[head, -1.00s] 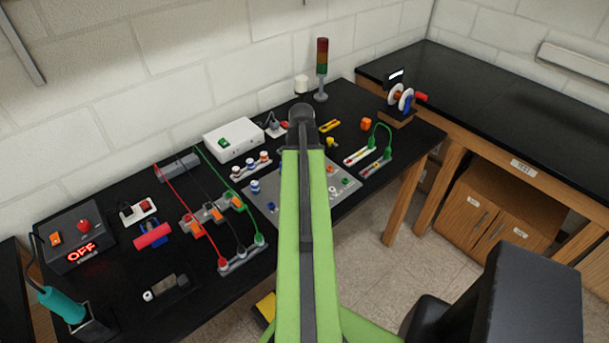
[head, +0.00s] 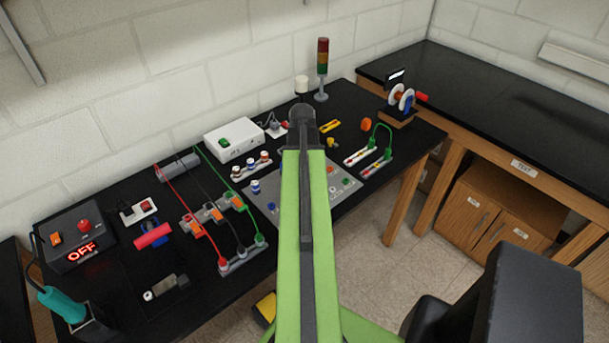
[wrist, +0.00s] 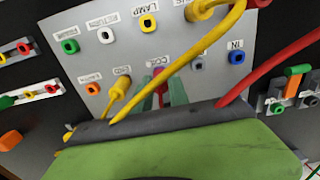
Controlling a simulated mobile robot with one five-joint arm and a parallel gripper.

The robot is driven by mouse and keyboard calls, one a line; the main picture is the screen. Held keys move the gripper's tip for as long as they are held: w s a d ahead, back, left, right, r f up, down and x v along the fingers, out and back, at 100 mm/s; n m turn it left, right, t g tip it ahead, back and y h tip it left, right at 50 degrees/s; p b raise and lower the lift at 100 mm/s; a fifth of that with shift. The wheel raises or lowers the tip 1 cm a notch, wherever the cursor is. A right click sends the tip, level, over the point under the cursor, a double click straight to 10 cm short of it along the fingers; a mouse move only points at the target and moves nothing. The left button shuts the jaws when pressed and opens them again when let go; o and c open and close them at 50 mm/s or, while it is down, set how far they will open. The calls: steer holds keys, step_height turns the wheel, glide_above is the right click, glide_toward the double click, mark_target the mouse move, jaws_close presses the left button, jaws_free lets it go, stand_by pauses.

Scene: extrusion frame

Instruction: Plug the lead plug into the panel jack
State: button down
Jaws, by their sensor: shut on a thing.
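The grey panel (wrist: 110,50) shows in the wrist view with coloured, labelled jacks; in the head view it lies on the bench (head: 262,203), partly behind my arm. My gripper (wrist: 163,92) is over the jack labelled COIL, its green fingers shut on a red plug (wrist: 160,98) that is mostly hidden between them. A red lead (wrist: 270,68) runs off to the upper right. The COIL jack is covered, so I cannot tell whether the plug is seated in it. My gripper is hidden behind my arm in the head view.
A yellow lead (wrist: 180,62) crosses close to my gripper, and a yellow plug (wrist: 119,88) stands left of it. A blue jack (wrist: 237,57) and an orange jack (wrist: 92,89) are uncovered. A signal tower (head: 322,70) stands at the back of the bench.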

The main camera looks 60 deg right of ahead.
steer(key=shift+f, duration=0.15)
steer(key=c, duration=1.2)
jaws_free()
steer(key=shift+o, duration=0.2)
step_height(320, 180, up, 18)
steer(key=p, duration=1.7)
steer(key=shift+f, duration=0.25)
